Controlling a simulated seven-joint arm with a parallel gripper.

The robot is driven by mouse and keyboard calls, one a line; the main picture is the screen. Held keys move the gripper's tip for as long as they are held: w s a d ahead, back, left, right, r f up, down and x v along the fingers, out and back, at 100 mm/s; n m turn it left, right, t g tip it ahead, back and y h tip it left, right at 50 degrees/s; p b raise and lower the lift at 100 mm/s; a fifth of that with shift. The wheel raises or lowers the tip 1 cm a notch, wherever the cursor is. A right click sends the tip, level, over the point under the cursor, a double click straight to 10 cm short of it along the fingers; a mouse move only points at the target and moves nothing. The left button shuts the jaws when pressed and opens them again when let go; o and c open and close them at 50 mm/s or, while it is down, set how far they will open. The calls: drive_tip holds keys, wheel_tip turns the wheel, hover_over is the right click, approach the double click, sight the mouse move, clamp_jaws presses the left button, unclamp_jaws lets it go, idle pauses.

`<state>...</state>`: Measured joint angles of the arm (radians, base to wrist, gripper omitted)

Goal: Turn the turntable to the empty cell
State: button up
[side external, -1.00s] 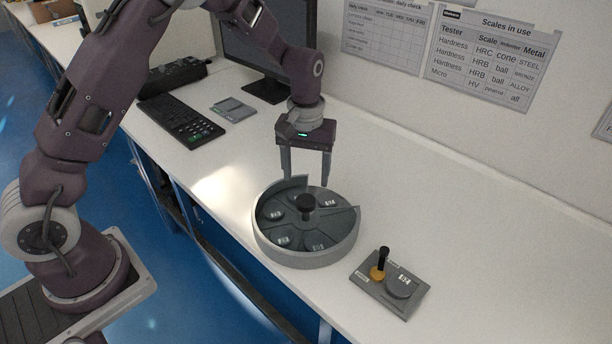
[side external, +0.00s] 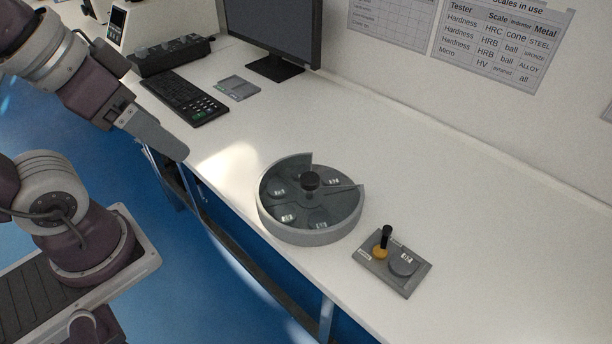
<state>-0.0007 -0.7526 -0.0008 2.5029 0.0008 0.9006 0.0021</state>
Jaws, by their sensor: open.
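The turntable (side external: 282,235) is a round grey tray with a raised rim and a black knob (side external: 310,181) at its centre. Its rim has a gap at the back right. Several dark discs with pale labels lie in its cells, one of them (side external: 334,182) just right of the knob near the gap. I cannot tell clearly which cell is empty. My gripper (side external: 160,138) is at the upper left, seen from the side, well away from the turntable. It is open and holds nothing visible; one finger hides the other.
A keyboard (side external: 186,98), a flat grey device (side external: 238,88) and a monitor (side external: 275,30) stand behind. The right of the bench is clear.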

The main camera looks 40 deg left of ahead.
idle(0.4)
drive_tip(key=n+g, duration=0.5)
drive_tip(key=n, duration=0.1)
hover_over(310, 178)
wheel_tip(310, 178, down, 19)
drive_tip(key=shift+s+f, duration=0.1)
drive_tip(key=shift+f, duration=0.1)
drive_tip(key=shift+g, duration=0.3)
wheel_tip(310, 178, down, 7)
drive_tip(key=shift+f, duration=0.55)
clamp_jaws()
